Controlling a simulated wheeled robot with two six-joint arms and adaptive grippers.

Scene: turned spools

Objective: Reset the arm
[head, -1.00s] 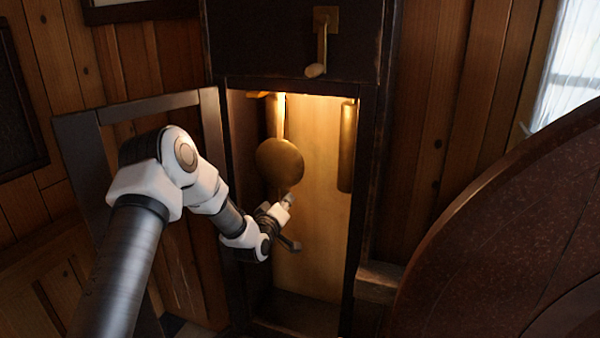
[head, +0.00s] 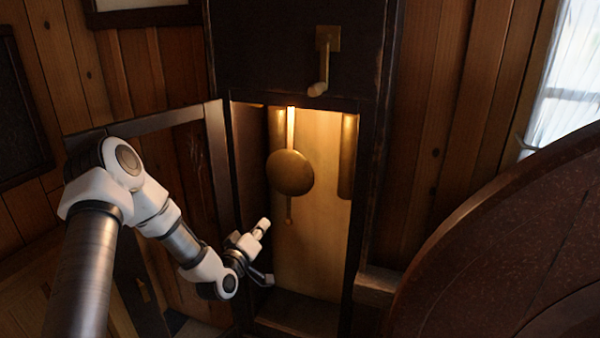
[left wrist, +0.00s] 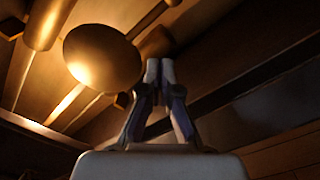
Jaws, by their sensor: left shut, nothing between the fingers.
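My left gripper (head: 264,224) is shut and empty, at the left side of the lit clock case opening, below and left of the pendulum. Its two fingertips meet in the left wrist view (left wrist: 160,68). The pendulum has a round brass bob (head: 290,172) on a thin rod. The bob shows large at upper left in the left wrist view (left wrist: 102,52), apart from the fingers. My right gripper is in neither view.
The dark case has a glazed door (head: 213,165) standing open at left, behind my arm. Brass cylinders hang inside, one at right (head: 347,155). A crank (head: 323,65) sits on the panel above. A large dark round object (head: 480,250) fills the lower right.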

